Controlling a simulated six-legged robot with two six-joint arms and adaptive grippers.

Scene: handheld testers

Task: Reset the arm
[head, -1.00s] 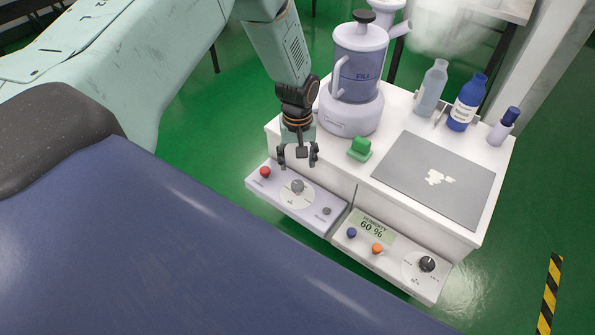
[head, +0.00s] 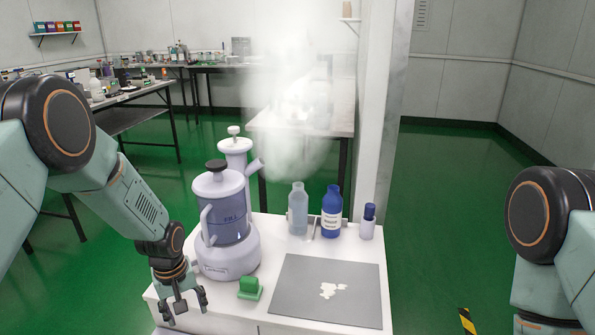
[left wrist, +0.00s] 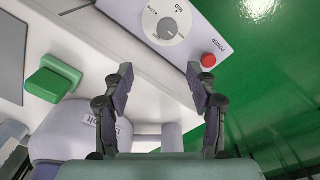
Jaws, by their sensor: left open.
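My left gripper (head: 182,303) is open and empty at the front left edge of the white cart, beside the humidifier (head: 228,225). In the left wrist view its open fingers (left wrist: 160,95) point toward a control panel (left wrist: 165,28) with a grey dial (left wrist: 167,28) and a red power button (left wrist: 208,60). A gap shows between the fingers and the panel. My right arm (head: 553,225) shows at the right edge of the head view, but its gripper is out of view.
The white cart (head: 262,225) carries a green block-like piece (head: 249,288), a grey mat (head: 300,275) with white scraps, a clear bottle (head: 298,210), a blue bottle (head: 331,212) and a small capped bottle (head: 368,222). White mist (head: 290,100) rises behind the humidifier. Green floor is clear at right.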

